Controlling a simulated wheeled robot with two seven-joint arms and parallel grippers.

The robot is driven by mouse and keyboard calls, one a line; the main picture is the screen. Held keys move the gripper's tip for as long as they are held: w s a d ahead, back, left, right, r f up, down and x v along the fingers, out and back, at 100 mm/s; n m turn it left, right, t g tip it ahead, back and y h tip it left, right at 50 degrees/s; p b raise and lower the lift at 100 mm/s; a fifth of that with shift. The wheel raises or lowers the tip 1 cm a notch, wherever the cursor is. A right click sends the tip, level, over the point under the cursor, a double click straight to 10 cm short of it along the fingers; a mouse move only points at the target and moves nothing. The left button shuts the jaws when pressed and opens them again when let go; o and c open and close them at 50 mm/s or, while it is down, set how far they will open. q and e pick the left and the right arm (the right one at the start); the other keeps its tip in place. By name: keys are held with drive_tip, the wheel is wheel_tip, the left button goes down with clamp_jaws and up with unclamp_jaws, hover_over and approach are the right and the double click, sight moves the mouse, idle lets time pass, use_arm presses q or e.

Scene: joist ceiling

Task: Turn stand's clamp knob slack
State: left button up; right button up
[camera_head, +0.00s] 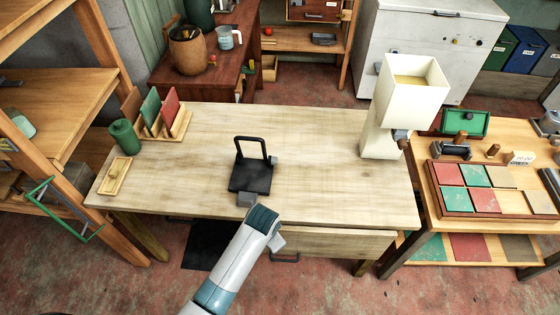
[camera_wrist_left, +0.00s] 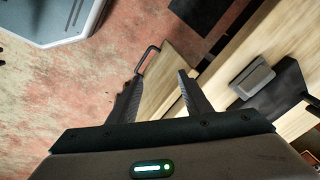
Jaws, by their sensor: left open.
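The black stand (camera_head: 250,178), a flat base with an upright loop frame, stands on the wooden table near its front edge. A small grey knob (camera_head: 273,160) shows at the right side of the frame. A grey block (camera_head: 247,199) sits at the base's front; it also shows in the left wrist view (camera_wrist_left: 252,79) beside the black stand (camera_wrist_left: 283,92). My left gripper (camera_wrist_left: 158,88) is open and empty, its fingers pointing toward the drawer front, apart from the stand. In the head view my wrist hides its fingers. My right gripper is out of view.
The table (camera_head: 320,180) is clear around the stand. A cream hopper-topped machine (camera_head: 380,135) stands at the right end; a card rack (camera_head: 178,126), green canister (camera_head: 124,137) and small tray (camera_head: 114,178) are at the left. A drawer handle (camera_wrist_left: 147,58) shows below the front edge.

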use_arm(q)
drive_tip(key=w+d+r+m+t+y+p, duration=0.1)
drive_tip(key=w+d+r+m+y, duration=0.1)
drive_tip(key=w+r, duration=0.8)
drive_tip(key=w+d+r+m+t+y+p, duration=0.1)
drive_tip(key=w+d+r+m+y, duration=0.1)
drive_tip(key=w+d+r+m, duration=0.3)
drive_tip(key=w+r+m, duration=0.1)
drive_tip(key=w+r, duration=0.3)
drive_tip(key=w, duration=0.2)
drive_tip(key=shift+w+d+r+y, duration=0.25)
drive_tip(key=shift+w+r+y, duration=0.05)
drive_tip(key=shift+w+r, duration=0.1)
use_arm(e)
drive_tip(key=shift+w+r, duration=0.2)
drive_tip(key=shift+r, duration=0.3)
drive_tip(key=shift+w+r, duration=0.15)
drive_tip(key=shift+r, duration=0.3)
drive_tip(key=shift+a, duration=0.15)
